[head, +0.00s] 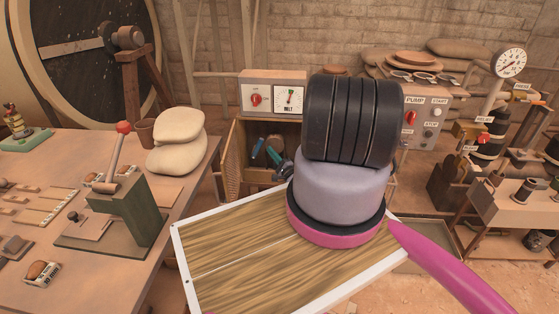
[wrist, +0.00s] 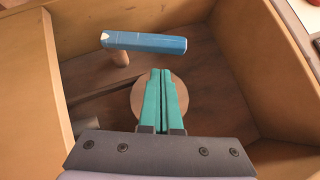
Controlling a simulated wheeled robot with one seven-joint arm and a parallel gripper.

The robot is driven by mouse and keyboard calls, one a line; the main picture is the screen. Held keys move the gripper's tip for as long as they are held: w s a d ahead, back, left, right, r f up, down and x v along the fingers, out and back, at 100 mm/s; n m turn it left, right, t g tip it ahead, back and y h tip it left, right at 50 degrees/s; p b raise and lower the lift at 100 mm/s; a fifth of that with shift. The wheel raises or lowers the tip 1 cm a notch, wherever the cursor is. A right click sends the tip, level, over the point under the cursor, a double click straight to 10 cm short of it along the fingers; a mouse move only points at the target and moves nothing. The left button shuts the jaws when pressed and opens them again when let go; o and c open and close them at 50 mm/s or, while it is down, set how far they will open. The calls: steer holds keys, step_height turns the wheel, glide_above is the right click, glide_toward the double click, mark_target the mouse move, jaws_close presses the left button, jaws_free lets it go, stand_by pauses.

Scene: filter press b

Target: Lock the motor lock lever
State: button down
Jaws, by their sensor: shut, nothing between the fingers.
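A blue bar handle (wrist: 145,43) on a short wooden post is inside an open wooden box, at the upper middle of the wrist view. It also shows as a small blue bar in the head view (head: 256,147). It looks like the motor lock lever, but no label on it shows. My gripper (wrist: 161,72) has teal fingers pressed together and empty. Its tips are just below the handle in the wrist view, apart from it in the picture. A round wooden disc (wrist: 196,96) is partly hidden behind the fingers. In the head view my gripper (head: 274,155) is inside the box, partly hidden by my arm.
The box walls (wrist: 30,65) stand close around my gripper.

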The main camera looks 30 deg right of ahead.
mark_target(259, 144)
steer(key=shift+w+a+r, duration=0.5)
steer(key=shift+w+a, duration=0.1)
steer(key=shift+a, duration=0.25)
steer(key=shift+r, duration=0.1)
steer(key=n+g, duration=0.1)
steer(key=w+a+r+n+g, duration=0.1)
steer(key=a+r+n+g, duration=0.1)
steer(key=shift+w+a+r+y, duration=0.1)
steer(key=shift+w+a+y, duration=0.15)
steer(key=shift+y, duration=0.05)
steer(key=shift+d, duration=0.15)
